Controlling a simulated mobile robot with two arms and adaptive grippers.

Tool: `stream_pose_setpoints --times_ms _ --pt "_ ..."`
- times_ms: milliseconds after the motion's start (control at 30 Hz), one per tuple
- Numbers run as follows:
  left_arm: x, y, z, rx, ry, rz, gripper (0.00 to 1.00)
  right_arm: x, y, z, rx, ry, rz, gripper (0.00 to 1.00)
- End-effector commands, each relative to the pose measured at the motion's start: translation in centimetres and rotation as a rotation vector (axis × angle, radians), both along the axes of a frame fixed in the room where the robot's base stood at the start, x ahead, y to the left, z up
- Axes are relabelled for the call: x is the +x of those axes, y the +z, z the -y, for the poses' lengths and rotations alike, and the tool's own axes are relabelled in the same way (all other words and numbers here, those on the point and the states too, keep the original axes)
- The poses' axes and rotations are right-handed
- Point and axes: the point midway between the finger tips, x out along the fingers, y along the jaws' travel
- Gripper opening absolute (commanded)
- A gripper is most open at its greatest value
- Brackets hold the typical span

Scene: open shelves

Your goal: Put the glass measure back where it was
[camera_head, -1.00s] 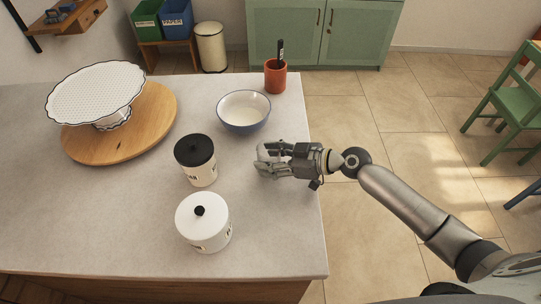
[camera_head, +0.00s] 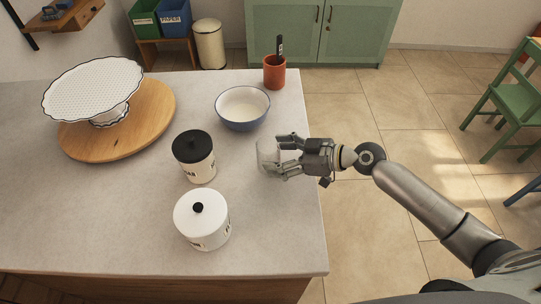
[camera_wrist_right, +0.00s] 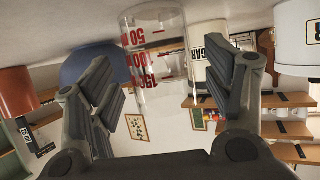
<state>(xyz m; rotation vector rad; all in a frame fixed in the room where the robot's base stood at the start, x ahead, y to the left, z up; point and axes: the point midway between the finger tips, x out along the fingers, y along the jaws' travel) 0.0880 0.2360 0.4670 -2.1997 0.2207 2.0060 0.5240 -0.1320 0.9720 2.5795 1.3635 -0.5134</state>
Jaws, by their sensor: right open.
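The glass measure (camera_head: 266,154) is a clear cup standing upright on the pale counter (camera_head: 120,220), right of the black-lidded canister. In the right wrist view the glass measure (camera_wrist_right: 150,62) shows red markings and appears inverted, like the rest of that picture. My right gripper (camera_head: 281,156) is open just to the right of the glass, its fingertips near the glass's right side. Whether a fingertip still touches the glass I cannot tell. My left gripper is not in view.
The black-lidded canister (camera_head: 196,163) and white-lidded canister (camera_head: 203,222) stand left of the glass. A blue-rimmed bowl (camera_head: 243,108) and an orange utensil pot (camera_head: 274,73) are behind it. A cake stand (camera_head: 95,90) sits on a round wooden board (camera_head: 150,130). The front right counter is clear.

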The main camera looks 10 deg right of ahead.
Motion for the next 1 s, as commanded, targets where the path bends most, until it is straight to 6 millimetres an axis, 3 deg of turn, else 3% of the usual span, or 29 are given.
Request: stream_pose_setpoints --times_ms 200,400,1000 --pt "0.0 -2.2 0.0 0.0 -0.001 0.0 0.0 -2.6 1.2 3.9 -0.006 -0.001 -0.001 0.74" --pt "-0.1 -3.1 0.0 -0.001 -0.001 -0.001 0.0 -4.1 2.6 6.1 -0.003 -0.001 -0.001 0.74" --pt "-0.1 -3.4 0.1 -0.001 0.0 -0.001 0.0 -4.8 3.5 7.0 0.0 0.0 0.001 0.74"
